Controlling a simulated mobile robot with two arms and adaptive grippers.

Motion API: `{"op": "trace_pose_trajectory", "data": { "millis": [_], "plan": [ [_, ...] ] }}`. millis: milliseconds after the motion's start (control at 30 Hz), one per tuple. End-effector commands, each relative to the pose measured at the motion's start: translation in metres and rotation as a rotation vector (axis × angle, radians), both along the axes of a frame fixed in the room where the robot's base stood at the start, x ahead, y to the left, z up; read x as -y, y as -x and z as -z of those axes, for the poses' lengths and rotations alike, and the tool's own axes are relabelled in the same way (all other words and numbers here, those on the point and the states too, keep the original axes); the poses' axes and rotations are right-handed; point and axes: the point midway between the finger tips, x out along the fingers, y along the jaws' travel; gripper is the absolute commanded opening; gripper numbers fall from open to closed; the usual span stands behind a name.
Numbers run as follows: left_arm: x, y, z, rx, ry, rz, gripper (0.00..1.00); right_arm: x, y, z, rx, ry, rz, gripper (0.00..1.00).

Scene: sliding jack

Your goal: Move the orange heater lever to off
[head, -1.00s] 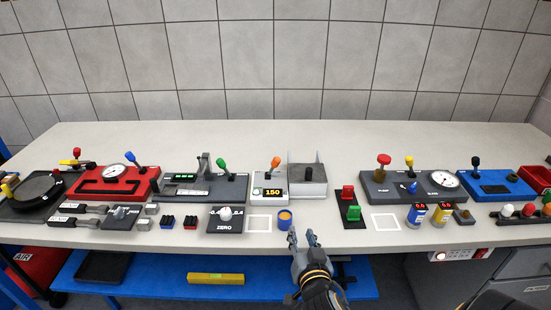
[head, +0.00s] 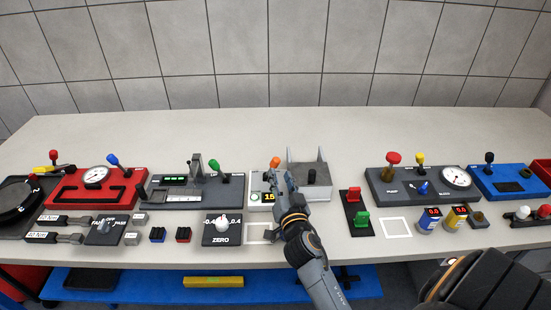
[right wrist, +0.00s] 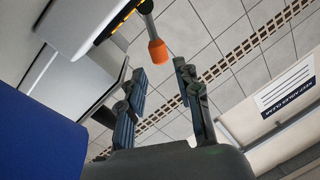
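The orange heater lever (head: 274,162) stands up from the small white heater box (head: 257,207) in the middle of the bench. The box's display (head: 269,197) is partly covered by my gripper; only "15" can be read. My right gripper (head: 279,178) is just in front of the lever, over the box. In the right wrist view, the gripper (right wrist: 160,72) is open, and the orange knob (right wrist: 158,51) shows just beyond the gap between the fingertips, not held. The head view does not show clearly whether anything touches. My left gripper is not in view.
A panel with a green-knobbed lever (head: 214,166) is to the left. A black plate with red and green switches (head: 358,213) lies to the right. The rear bench is clear.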

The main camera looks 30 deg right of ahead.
Motion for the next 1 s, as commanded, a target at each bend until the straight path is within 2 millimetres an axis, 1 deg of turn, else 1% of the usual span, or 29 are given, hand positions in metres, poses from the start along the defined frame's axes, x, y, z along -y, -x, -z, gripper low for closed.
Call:
{"op": "trace_pose_trajectory", "data": {
  "millis": [33, 100, 167, 333, 400, 467, 800, 967, 1000],
  "plan": [
    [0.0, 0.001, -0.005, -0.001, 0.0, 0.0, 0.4, 0.005, -0.012, -0.004, 0.001, 0.004, 0.0, 0.33],
    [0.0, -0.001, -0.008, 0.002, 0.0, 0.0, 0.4, 0.01, -0.025, -0.003, 0.0, 0.003, 0.0, 0.33],
    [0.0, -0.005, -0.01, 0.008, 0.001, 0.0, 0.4, 0.014, -0.035, -0.003, 0.001, 0.001, -0.001, 0.33],
    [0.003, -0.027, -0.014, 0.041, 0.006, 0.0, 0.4, 0.023, -0.056, -0.001, 0.0, 0.0, 0.001, 0.33],
    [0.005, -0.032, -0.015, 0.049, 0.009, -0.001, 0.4, 0.025, -0.061, 0.0, -0.002, 0.001, 0.001, 0.33],
    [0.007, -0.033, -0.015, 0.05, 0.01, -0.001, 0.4, 0.026, -0.064, 0.0, -0.001, 0.001, 0.001, 0.33],
    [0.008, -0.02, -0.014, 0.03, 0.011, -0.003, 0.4, 0.027, -0.067, 0.001, -0.001, 0.0, 0.001, 0.33],
    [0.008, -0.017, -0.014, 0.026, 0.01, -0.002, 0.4, 0.027, -0.067, 0.001, -0.001, 0.0, 0.001, 0.01],
    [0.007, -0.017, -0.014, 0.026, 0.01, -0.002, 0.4, 0.027, -0.067, 0.001, -0.001, 0.0, 0.001, 0.0]
  ]
}}
